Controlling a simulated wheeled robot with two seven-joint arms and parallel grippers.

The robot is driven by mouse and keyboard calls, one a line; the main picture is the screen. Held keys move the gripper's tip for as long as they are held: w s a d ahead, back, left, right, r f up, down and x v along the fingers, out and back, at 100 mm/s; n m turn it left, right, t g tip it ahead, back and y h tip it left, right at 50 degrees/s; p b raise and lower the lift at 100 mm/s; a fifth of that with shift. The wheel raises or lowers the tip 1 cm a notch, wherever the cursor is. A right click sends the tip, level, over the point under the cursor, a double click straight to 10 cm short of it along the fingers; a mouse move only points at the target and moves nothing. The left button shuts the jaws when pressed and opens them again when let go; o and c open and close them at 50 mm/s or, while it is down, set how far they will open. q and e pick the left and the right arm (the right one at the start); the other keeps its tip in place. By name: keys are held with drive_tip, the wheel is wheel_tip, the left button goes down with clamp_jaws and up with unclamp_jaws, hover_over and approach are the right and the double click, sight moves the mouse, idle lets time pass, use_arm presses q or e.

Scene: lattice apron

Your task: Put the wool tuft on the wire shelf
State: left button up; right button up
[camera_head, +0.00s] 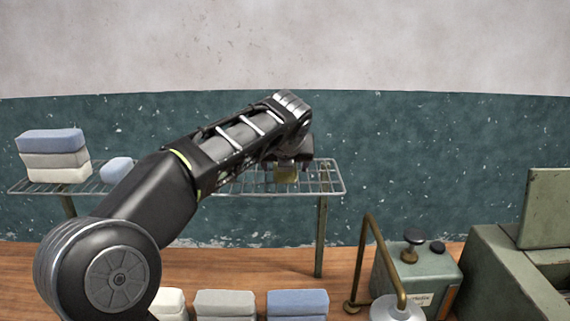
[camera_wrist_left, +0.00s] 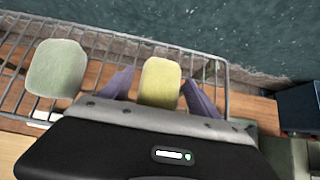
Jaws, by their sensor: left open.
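The wire shelf (camera_head: 335,180) stands against the teal wall, its wires also showing in the left wrist view (camera_wrist_left: 213,75). A soft yellow wool tuft (camera_head: 286,175) is at the right part of the shelf, under my left gripper (camera_head: 290,161). In the left wrist view the yellow tuft (camera_wrist_left: 160,82) lies between the two spread fingers of my left gripper (camera_wrist_left: 159,92), with a gap on each side. It appears to rest on the wires, though its underside is hidden. My right gripper is not in view.
A stack of blue and white blocks (camera_head: 53,156) and a rounded pale-blue piece (camera_head: 116,170) sit on the shelf's left. A pale greenish tuft (camera_wrist_left: 57,68) shows at left in the wrist view. Several blocks (camera_head: 298,303) lie in front. A green canister (camera_head: 430,271) and brass pipe (camera_head: 370,230) stand right.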

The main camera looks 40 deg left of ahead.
use_arm(q)
drive_tip(key=shift+r, duration=0.1)
drive_tip(key=shift+r, duration=0.15)
drive_tip(key=shift+s+d+r, duration=0.2)
drive_tip(key=b+v, duration=0.2)
drive_tip(key=v, duration=0.9)
drive_tip(key=shift+s, duration=0.1)
